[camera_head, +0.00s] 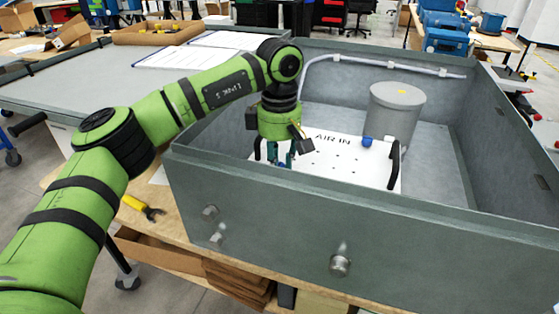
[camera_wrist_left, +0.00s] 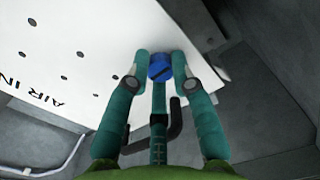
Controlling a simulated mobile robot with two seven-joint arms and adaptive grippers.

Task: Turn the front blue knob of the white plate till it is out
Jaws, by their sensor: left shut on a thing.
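The white plate (camera_head: 345,158) with "AIR IN" printed on it lies inside the grey open box. It also shows in the left wrist view (camera_wrist_left: 80,45). My left gripper (camera_head: 280,162) reaches down over the plate's left part. In the left wrist view its teal fingers (camera_wrist_left: 162,65) are shut on the front blue knob (camera_wrist_left: 160,67), one on each side. The knob has a dark slot in its top. A second blue knob (camera_head: 367,141) sits at the plate's back right. My right gripper is not in view.
Black handles stand at the plate's left and right (camera_head: 393,165). A grey cylinder (camera_head: 397,110) stands behind the plate. The box's front wall (camera_head: 330,215) rises close before my gripper. A pale hose (camera_head: 350,62) runs along the back wall. The box floor at right is clear.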

